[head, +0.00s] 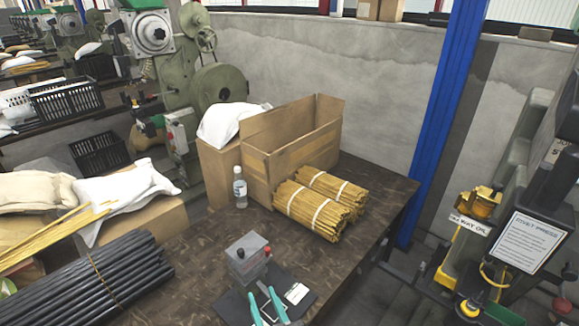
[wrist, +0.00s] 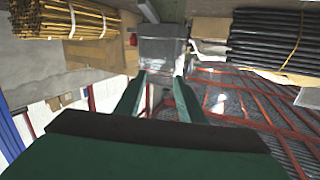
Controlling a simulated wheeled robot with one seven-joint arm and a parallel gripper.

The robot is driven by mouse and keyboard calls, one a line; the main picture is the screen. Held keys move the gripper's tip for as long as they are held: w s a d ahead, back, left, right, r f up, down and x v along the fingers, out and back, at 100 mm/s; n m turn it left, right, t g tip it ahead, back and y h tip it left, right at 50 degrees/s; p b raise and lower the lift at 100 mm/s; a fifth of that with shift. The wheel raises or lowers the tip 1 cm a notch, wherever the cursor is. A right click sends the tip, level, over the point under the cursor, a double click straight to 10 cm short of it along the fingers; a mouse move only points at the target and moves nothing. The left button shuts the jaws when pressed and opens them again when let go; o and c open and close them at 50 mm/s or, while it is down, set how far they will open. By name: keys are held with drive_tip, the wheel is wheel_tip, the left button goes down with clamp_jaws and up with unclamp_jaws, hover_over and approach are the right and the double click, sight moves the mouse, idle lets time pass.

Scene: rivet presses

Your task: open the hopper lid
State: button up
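A small grey box (head: 247,262), the likely hopper, stands on the dark table. Its flat top looks closed, and a small red-and-black part shows at its right side. In the wrist view a grey block (wrist: 163,45), which looks like the same box, is just beyond my fingertips. My gripper (wrist: 158,76) has its two green fingers apart with nothing between them. The lid's hinge and edge are too small to tell.
Bundled yellow rods (head: 318,203), an open cardboard box (head: 290,145) and a bottle (head: 240,188) stand behind on the table (head: 190,252). Black rods (head: 90,285) lie at left. A press with a sign (head: 527,240) stands at right. Bare table lies right of the grey box.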

drive_tip(key=s+d+f+m+h, duration=0.2)
drive_tip(key=s+d+h, duration=0.1)
drive_tip(key=s, duration=0.5)
drive_tip(key=s+d+f+m+h, duration=0.1)
drive_tip(key=s+d+f+h, duration=0.2)
drive_tip(key=s, duration=0.5)
drive_tip(key=s+d+f+m+h, duration=0.2)
drive_tip(key=s+d, duration=0.2)
drive_tip(key=s, duration=0.4)
drive_tip(key=r+v, duration=0.2)
drive_tip(key=v, duration=0.8)
drive_tip(key=n+t+y, duration=0.2)
drive_tip(key=t+y, duration=0.1)
approach(243, 246)
drive_tip(key=r, duration=0.3)
drive_tip(key=shift+s+r, duration=0.2)
drive_tip(key=shift+s, duration=0.15)
drive_tip(key=w, duration=0.3)
drive_tip(key=w+a, duration=0.1)
drive_tip(key=w, duration=0.2)
drive_tip(key=w+a, duration=0.1)
drive_tip(key=w, duration=0.2)
drive_tip(key=shift+w, duration=0.7)
drive_tip(key=shift+w+d, duration=0.25)
drive_tip(key=shift+d, duration=0.2)
drive_tip(key=shift+a, duration=0.15)
